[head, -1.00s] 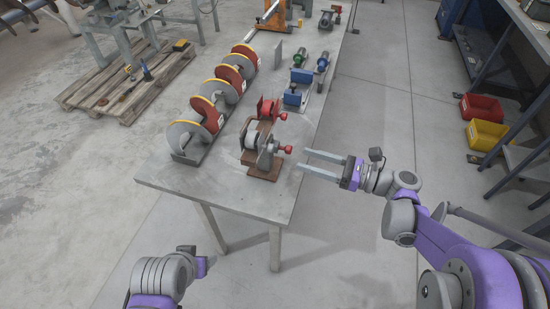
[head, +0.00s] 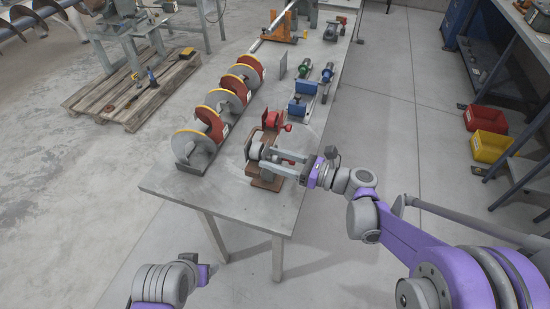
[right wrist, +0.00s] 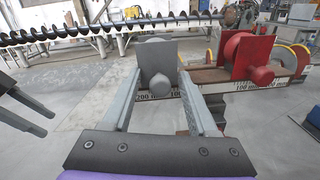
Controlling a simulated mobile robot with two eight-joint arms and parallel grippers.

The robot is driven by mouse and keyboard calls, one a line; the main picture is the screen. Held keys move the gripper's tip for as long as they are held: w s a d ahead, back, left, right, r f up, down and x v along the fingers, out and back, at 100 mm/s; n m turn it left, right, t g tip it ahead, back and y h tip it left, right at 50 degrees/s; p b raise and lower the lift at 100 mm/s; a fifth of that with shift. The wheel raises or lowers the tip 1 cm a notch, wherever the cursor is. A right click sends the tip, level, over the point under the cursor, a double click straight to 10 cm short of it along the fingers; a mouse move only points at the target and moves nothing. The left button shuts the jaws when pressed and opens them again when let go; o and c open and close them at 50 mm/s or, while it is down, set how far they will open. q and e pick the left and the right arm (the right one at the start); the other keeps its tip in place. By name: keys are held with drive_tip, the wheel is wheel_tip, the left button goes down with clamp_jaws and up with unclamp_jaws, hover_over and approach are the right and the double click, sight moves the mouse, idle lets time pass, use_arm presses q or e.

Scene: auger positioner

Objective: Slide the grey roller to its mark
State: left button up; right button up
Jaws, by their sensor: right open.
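The grey roller (head: 255,150) stands on the brown rail (head: 262,185) at the table's near end. In the right wrist view the grey carriage (right wrist: 158,52) has a round grey knob and a plate behind it. My right gripper (right wrist: 160,77) is open, its fingers on either side of that knob; I cannot tell if they touch it. In the head view the right gripper (head: 273,159) partly hides the carriage. The red carriage (right wrist: 245,55) with its red knob is farther along the rail. A millimetre scale shows on the rail's side.
Red and grey auger flights (head: 219,105) stand left of the rail on the table (head: 220,190). A blue fixture (head: 301,101) and two small tools are behind it. The table's near left corner is clear.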

clamp_jaws()
idle(1.4)
